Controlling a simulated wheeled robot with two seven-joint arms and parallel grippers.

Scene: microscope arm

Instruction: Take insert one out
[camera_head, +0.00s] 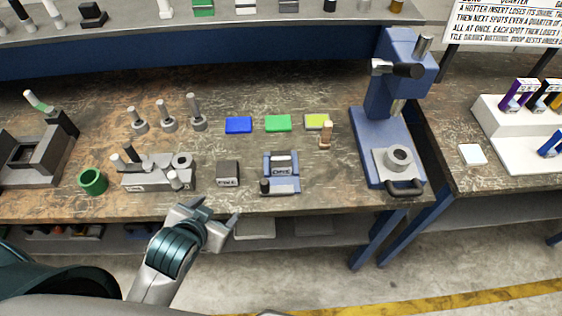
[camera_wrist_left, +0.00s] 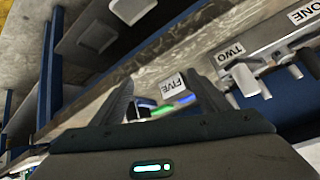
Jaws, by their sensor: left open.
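A grey block (camera_head: 150,181) with several upright pins and a ring-shaped socket stands at the front left of the bench. In the left wrist view, its side (camera_wrist_left: 262,45) carries the labels ONE (camera_wrist_left: 305,13) and TWO (camera_wrist_left: 231,52), and pale round pins (camera_wrist_left: 248,80) show near them. Which pin is insert one, I cannot tell for sure. A small block marked FIVE (camera_wrist_left: 173,87), dark in the head view (camera_head: 228,174), stands right of the grey block. My left gripper (camera_head: 218,208) is open and empty in front of the bench edge, near both blocks. My right gripper is not in view.
A green cup (camera_head: 93,181) stands left of the grey block. Three grey pins on round bases (camera_head: 167,118) stand behind it. A blue fixture (camera_head: 281,174), coloured pads (camera_head: 239,125) and a blue press (camera_head: 385,130) lie to the right. The bench's front strip is mostly clear.

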